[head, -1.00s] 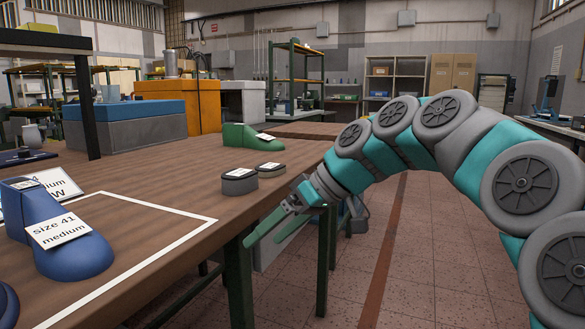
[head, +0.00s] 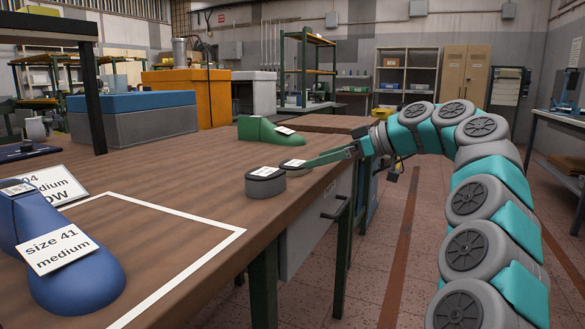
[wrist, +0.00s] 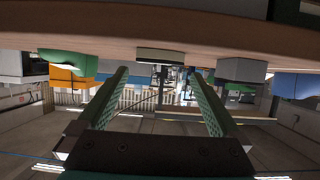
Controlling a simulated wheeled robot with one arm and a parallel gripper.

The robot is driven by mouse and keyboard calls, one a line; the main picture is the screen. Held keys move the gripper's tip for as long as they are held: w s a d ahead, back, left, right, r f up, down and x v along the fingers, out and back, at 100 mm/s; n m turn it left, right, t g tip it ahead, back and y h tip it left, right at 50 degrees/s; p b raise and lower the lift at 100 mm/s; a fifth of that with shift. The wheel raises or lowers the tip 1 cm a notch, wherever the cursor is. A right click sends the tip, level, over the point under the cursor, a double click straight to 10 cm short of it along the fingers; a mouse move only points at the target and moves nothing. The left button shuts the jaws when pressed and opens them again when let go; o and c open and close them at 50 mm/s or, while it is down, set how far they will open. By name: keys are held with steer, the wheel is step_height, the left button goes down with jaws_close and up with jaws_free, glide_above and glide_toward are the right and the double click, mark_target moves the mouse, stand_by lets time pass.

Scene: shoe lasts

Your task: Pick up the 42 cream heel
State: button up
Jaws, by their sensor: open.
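The nearer block (head: 266,187) is on the left and the farther one (head: 293,168) is close to the table's right edge. My gripper (head: 311,162) is open, just right of the farther block. In the wrist view, which looks upside down, the farther block (wrist: 160,55) lies ahead between the open fingers (wrist: 158,82); the nearer block (wrist: 242,70) is to the right.
A green shoe last (head: 258,130) stands behind the blocks. A blue last (head: 72,262) labelled size 41 medium stands at the near left by a white-outlined area (head: 190,268). Blue-topped grey (head: 140,120) and orange (head: 186,97) boxes are farther back. The wooden table (head: 175,200) is clear between.

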mark_target(292, 164)
steer(key=x, duration=0.6)
steer(key=shift+a+r+p, duration=0.1)
steer(key=shift+a+p, duration=0.2)
steer(key=shift+a, duration=0.1)
steer(key=shift+c, duration=0.2)
steer(key=c, duration=1)
steer(key=shift+o, duration=0.2)
steer(key=shift+r, duration=0.2)
